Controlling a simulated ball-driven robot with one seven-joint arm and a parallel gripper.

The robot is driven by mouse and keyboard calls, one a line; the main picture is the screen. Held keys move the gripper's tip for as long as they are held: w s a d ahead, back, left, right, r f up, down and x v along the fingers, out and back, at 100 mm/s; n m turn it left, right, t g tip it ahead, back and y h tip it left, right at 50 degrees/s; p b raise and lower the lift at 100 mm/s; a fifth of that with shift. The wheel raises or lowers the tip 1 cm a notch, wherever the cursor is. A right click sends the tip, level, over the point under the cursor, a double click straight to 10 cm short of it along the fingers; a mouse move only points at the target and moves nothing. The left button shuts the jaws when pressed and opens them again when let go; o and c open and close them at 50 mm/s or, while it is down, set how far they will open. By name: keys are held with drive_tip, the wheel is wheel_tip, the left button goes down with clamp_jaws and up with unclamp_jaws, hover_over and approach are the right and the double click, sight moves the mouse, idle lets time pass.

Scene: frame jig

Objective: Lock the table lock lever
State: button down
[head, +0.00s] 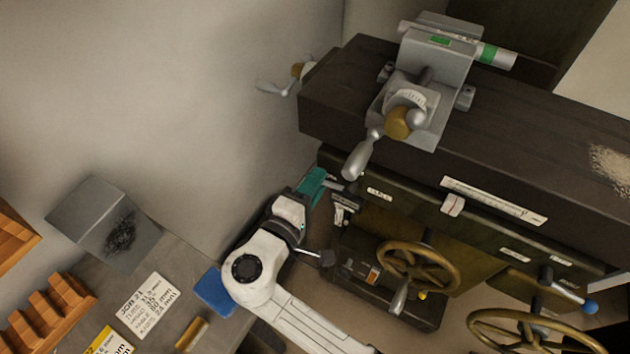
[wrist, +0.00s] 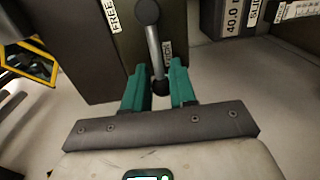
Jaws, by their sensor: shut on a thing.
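The table lock lever (wrist: 153,45) is a grey rod in the wrist view, with a round dark pivot at the top and a black knob at its lower end. A FREE label (wrist: 113,15) is to the left of the pivot. A LOCK label (wrist: 167,52) is just right of the rod and partly covered. My gripper (wrist: 159,78) has its green fingers on both sides of the rod near the knob, shut on it. In the head view my gripper (head: 314,186) is at the left end of the machine front, below the table. The lever is hard to make out there.
The dark machine table (head: 340,112) overhangs above my gripper and carries a grey vise (head: 440,60) with a crank. A brass handwheel (head: 420,266) is to the right, below. A bench with a blue block (head: 214,291) and a grey block (head: 95,212) is at left.

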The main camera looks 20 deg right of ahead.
drive_tip(key=shift+a+f, duration=0.1)
drive_tip(key=c, duration=1.2)
unclamp_jaws()
drive_tip(key=b+v, duration=0.2)
drive_tip(key=v, duration=0.8)
drive_tip(key=shift+s+a, duration=0.2)
drive_tip(key=shift+a, duration=0.15)
